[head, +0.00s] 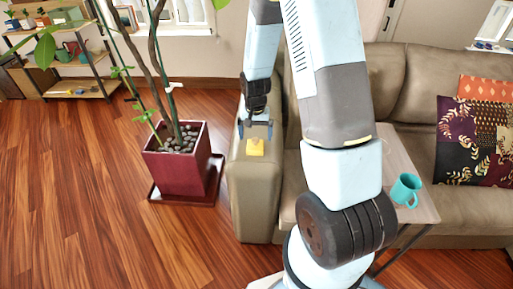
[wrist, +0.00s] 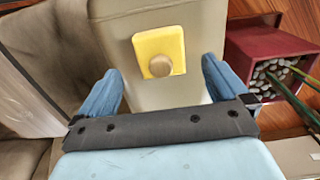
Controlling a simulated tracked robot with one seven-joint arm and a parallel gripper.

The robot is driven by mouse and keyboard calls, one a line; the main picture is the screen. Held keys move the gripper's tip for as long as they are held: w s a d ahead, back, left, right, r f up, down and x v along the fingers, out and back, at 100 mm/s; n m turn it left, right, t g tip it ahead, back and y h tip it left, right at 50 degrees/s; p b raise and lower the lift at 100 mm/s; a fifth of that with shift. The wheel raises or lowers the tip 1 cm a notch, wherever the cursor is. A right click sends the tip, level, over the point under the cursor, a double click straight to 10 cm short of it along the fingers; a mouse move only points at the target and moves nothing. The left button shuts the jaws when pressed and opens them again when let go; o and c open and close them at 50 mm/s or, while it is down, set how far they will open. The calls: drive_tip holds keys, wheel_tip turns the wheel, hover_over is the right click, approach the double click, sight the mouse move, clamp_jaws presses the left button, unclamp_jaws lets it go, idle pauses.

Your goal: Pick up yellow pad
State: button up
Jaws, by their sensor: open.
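The yellow pad (head: 255,147) lies on top of the sofa's armrest (head: 252,187). It also shows in the wrist view (wrist: 172,44) as a yellow square with a round brownish knob-like piece (wrist: 160,66) on it. My gripper (head: 256,127) is above the armrest, just behind the pad in the head view. In the wrist view my gripper (wrist: 162,80) has its two blue fingers spread wide, with the pad ahead of and between them. The fingers are empty and do not appear to touch the pad.
A dark red planter (head: 187,165) with a plant stands left of the armrest. A small side table (head: 425,206) holds a teal mug (head: 406,190) at right. Cushions (head: 475,140) lie on the sofa. The wooden floor (head: 90,190) at left is clear.

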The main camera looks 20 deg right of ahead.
sight(256, 139)
drive_tip(key=shift+f, duration=2.85)
drive_tip(key=c, duration=1.2)
drive_tip(key=shift+r, duration=0.15)
